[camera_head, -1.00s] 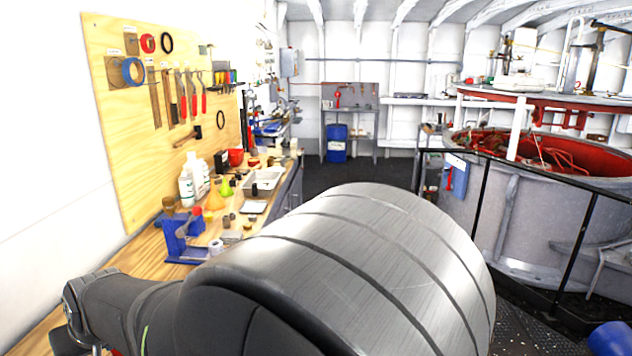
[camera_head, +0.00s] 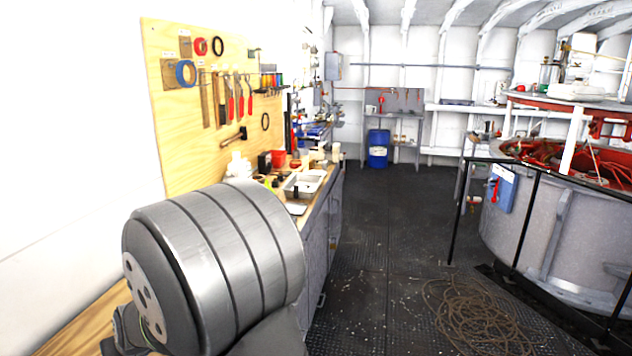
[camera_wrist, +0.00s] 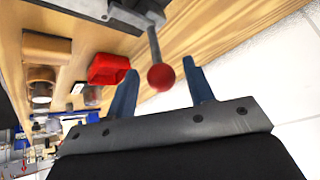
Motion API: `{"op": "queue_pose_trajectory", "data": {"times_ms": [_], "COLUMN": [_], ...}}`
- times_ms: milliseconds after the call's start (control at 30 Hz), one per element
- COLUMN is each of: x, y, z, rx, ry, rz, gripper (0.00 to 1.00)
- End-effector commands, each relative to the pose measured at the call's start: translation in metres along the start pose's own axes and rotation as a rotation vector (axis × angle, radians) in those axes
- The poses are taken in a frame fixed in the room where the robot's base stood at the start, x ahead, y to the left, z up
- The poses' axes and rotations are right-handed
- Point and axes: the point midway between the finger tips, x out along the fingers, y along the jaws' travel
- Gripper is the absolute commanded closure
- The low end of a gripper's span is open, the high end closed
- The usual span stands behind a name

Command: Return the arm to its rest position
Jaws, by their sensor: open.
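My gripper (camera_wrist: 160,66) shows in the wrist view as two blue fingers on a dark grey mount. The fingers are spread apart and nothing is clamped between them. A red ball knob (camera_wrist: 161,78) on a metal rod shows in the gap between the fingers; I cannot tell how far beyond them it is. In the head view my thick grey arm link (camera_head: 215,255) fills the lower left, over the near part of the bench. My gripper does not show in the head view.
A wooden workbench (camera_wrist: 225,25) lies under the wrist camera, with a red bin (camera_wrist: 107,68) beside the fingers. A tool pegboard (camera_head: 215,140) stands at the left wall. A large round vat (camera_head: 570,225) and black railing stand right. Open floor (camera_head: 385,255) lies between, with coiled rope (camera_head: 470,312).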

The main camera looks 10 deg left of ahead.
Motion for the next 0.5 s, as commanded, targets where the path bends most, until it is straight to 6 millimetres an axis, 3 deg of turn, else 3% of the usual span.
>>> {"op": "queue_pose_trajectory", "data": {"times_ms": [500], "x": [0.0078], "y": [-0.0001], "z": [0.0001], "rx": [0.001], "ry": [0.0], "rz": [0.0], "gripper": [0.52]}}
